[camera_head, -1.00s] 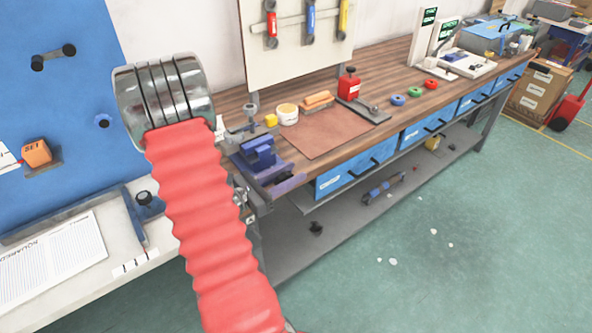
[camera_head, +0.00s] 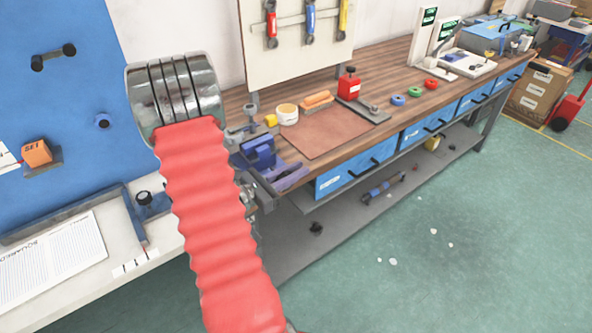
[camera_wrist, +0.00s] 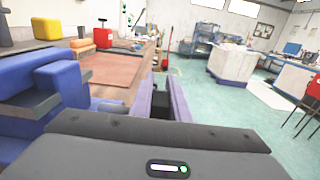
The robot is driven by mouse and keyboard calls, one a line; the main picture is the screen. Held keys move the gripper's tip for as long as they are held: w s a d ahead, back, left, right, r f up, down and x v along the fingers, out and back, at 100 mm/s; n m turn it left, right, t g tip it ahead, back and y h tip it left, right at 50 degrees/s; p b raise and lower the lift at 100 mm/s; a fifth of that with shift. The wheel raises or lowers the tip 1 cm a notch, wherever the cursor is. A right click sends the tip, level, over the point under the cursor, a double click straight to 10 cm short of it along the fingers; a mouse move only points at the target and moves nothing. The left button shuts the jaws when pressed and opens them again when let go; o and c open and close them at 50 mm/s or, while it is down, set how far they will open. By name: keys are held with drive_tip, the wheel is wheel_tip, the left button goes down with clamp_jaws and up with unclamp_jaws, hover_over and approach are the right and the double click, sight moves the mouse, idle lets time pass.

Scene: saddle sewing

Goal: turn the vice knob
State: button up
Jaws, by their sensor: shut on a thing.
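The blue vice (camera_head: 257,152) stands at the left front corner of the wooden bench, and its blue body (camera_wrist: 45,95) fills the left of the wrist view. My gripper (camera_head: 291,174) is at the vice's right front side, its purple fingers level with the bench edge. In the wrist view my gripper (camera_wrist: 161,100) has its two fingers a small gap apart, shut on a small dark thing between them, which I take for the vice knob (camera_wrist: 160,89). Most of the knob is hidden by the fingers and the vice.
A brown mat (camera_head: 325,132), a white tub (camera_head: 288,115), a yellow block (camera_head: 271,121) and a red can (camera_head: 349,85) are on the bench behind the vice. Blue drawers (camera_head: 350,176) lie under the bench top. The green floor in front is clear apart from small scraps.

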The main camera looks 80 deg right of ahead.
drive_tip(key=shift+s+f+t+y, duration=0.1)
drive_tip(key=shift+f+t+y, duration=0.1)
drive_tip(key=shift+t+y, duration=0.15)
clamp_jaws()
drive_tip(key=o, duration=0.8)
unclamp_jaws()
drive_tip(key=v, duration=1.3)
drive_tip(key=shift+w+a, duration=0.2)
drive_tip(key=shift+w, duration=0.2)
drive_tip(key=shift+r, duration=0.1)
